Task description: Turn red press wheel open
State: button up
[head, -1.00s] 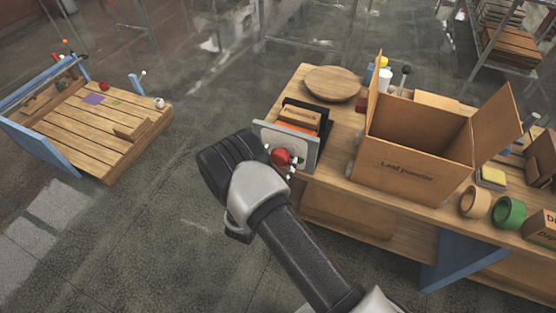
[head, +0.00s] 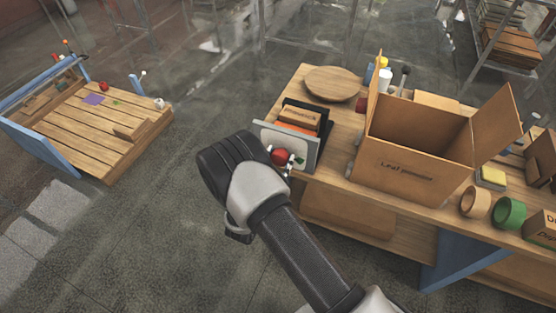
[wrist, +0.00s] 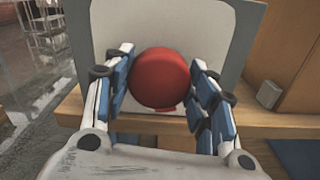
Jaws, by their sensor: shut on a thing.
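The red press wheel (head: 281,157) sits on the front of a grey plate (head: 304,145) at the left end of the workbench. In the wrist view the round red wheel (wrist: 160,78) stands in front of the pale plate (wrist: 222,45). My gripper (wrist: 163,85) has its blue-padded fingers on both sides of the wheel and is shut on it. In the head view my arm hides most of my gripper, and only the pale fingertips show beside the wheel. A small green spot shows at the wheel's right.
An open cardboard box (head: 410,165) stands right of the press on the wooden bench (head: 350,193). A round wooden board (head: 332,84) lies behind the press. Tape rolls, including a green one (head: 510,212), are farther right.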

jog(key=n, duration=1.1)
jog(key=shift+a, duration=0.1)
jog(key=n, duration=0.6)
jog(key=shift+f, duration=0.1)
jog(key=n, duration=0.5)
jog(key=shift+n, duration=0.4)
jog(key=o, duration=1)
jog(key=shift+s+a, duration=0.1)
